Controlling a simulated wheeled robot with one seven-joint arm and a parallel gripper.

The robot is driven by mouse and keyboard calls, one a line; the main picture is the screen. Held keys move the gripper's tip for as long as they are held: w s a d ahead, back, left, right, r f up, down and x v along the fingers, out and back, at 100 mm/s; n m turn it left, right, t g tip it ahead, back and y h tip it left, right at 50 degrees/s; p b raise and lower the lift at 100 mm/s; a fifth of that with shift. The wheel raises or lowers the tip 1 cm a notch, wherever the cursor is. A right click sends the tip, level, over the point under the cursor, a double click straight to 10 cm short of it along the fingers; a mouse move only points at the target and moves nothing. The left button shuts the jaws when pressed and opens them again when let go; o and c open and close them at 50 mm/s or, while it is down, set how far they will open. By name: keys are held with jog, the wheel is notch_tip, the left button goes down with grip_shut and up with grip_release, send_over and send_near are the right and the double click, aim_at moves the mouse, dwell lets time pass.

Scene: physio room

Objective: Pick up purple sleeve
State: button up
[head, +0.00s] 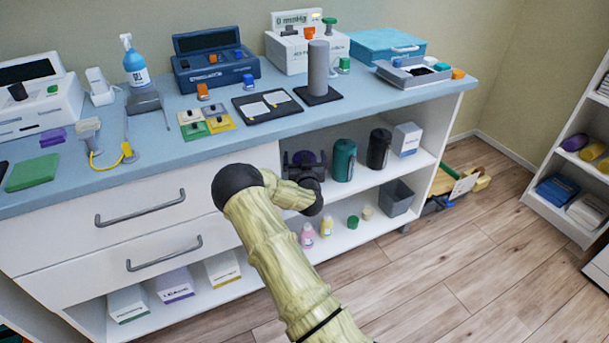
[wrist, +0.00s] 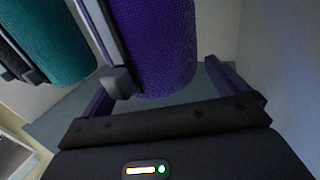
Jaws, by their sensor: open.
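The purple sleeve (wrist: 155,45) is a rounded, woven-textured purple roll with a grey strip and block on its left side. In the head view only a small purple part (head: 309,157) shows on the upper shelf, mostly hidden by my gripper (head: 303,163). In the wrist view my gripper (wrist: 165,76) is open, with one finger to each side of the sleeve's near end. The sleeve lies in or just beyond the gap between them. I cannot tell whether either finger touches it.
A teal roll (head: 344,161) stands just right of the sleeve, then a black roll (head: 379,150) and a white box (head: 407,139). The countertop (head: 390,97) is close above. Small bottles (head: 326,226) and a grey bin (head: 397,198) stand on the shelf below. Drawers (head: 150,213) are left.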

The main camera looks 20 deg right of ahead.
jog(key=shift+w+d, duration=0.2)
jog(key=shift+w, duration=0.3)
jog(key=shift+c, duration=0.2)
jog(key=shift+r, duration=0.1)
jog(key=c, duration=1.5)
jog(key=shift+c, duration=0.2)
notch_tip(320, 180, up, 10)
jog(key=p, duration=0.2)
jog(key=shift+p, duration=0.3)
